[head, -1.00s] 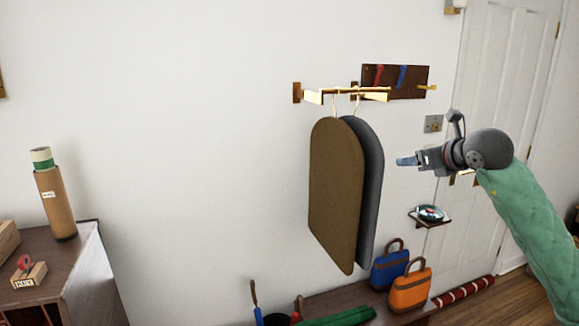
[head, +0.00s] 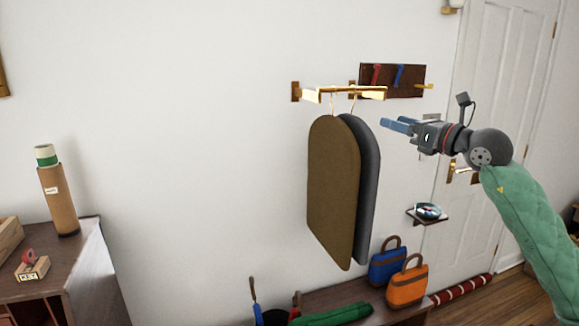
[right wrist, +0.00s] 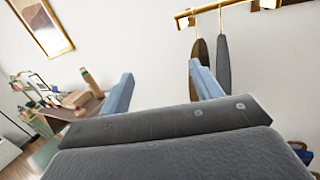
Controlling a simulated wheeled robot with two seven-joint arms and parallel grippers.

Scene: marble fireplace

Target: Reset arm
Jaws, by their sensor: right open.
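My right gripper (head: 397,124) is in the air to the right of two hanging garment bags, one brown (head: 333,190) and one grey (head: 367,190). Its blue fingers point left, and it is open and empty. In the right wrist view its two fingers (right wrist: 158,88) stand wide apart with nothing between them. The bags hang from a brass rail (head: 345,92) on the wall. They also show at the upper right of the right wrist view. My left gripper is not in view.
A dark key board (head: 392,82) with red and blue items is on the wall above my right gripper. A small shelf (head: 428,218) is below it. Blue (head: 388,263) and orange (head: 407,286) bags stand on a low bench. A white door (head: 500,120) is behind my arm.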

